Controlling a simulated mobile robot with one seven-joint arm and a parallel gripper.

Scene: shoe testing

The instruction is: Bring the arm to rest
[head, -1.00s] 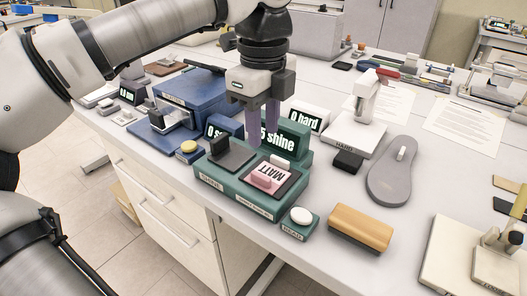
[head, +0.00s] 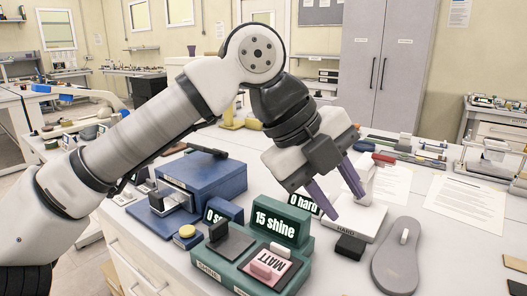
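My gripper (head: 341,204) is raised above the bench and tilted, its two purple fingers pointing down to the right. The fingers are apart with nothing between them. The gripper hangs in front of the hardness stand (head: 365,215) and the small "0 hard" display (head: 304,202), partly covering both. My arm reaches in from the left with its elbow high. The green shine tester (head: 232,270) stands below the gripper, its display (head: 276,222) reading "15 shine". A pink piece marked MATT (head: 268,267) lies on it beside a dark grey block (head: 229,243).
A blue box-shaped device (head: 205,176) stands behind the shine tester, with a yellow button (head: 187,232) in front. A grey shoe sole (head: 397,260) lies at the right. Printed papers (head: 465,205) lie farther back. A tall grey cabinet (head: 380,75) stands behind the bench.

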